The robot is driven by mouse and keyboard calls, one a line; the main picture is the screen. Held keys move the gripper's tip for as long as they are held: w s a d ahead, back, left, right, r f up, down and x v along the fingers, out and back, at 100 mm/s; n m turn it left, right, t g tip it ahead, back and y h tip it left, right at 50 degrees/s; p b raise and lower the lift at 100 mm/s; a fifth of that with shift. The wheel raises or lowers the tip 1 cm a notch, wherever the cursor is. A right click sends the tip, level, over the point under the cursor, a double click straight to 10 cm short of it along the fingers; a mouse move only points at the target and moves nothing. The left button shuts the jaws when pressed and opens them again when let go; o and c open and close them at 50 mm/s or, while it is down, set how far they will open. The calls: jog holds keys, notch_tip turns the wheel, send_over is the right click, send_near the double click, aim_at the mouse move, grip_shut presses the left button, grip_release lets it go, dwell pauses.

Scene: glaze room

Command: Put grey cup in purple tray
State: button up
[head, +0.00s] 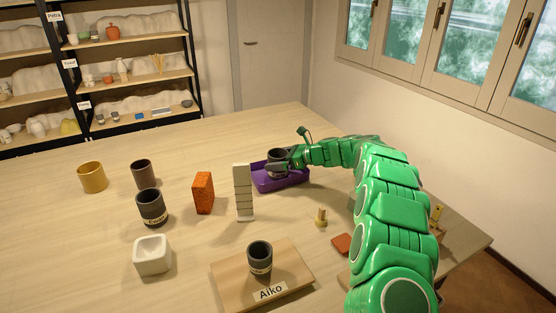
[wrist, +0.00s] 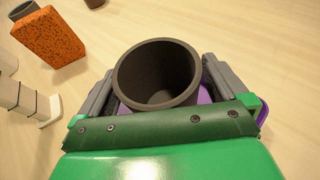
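A dark grey cup (head: 277,156) stands upright over the purple tray (head: 262,183), within its walls as seen in the head view. I cannot tell whether its base rests on the tray floor. My gripper (head: 285,162) has its fingers on either side of this cup, apparently closed against it. In the wrist view the grey cup (wrist: 158,75) sits between the two fingers of my gripper (wrist: 160,85), its empty inside showing. Only slivers of the purple tray (wrist: 262,110) show there; the cup's lower part is hidden.
A pale stacked block (head: 243,190) and an orange brick (head: 203,192) stand left of the tray. Farther left are a yellow cup (head: 92,177), two dark cups (head: 151,208) (head: 143,174) and a white square bowl (head: 152,256). Another dark cup (head: 260,257) stands on the Aiko board (head: 225,277).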

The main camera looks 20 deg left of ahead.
jog(key=shift+r, duration=0.15)
jog(key=v, duration=1.2)
jog(key=shift+s, duration=0.1)
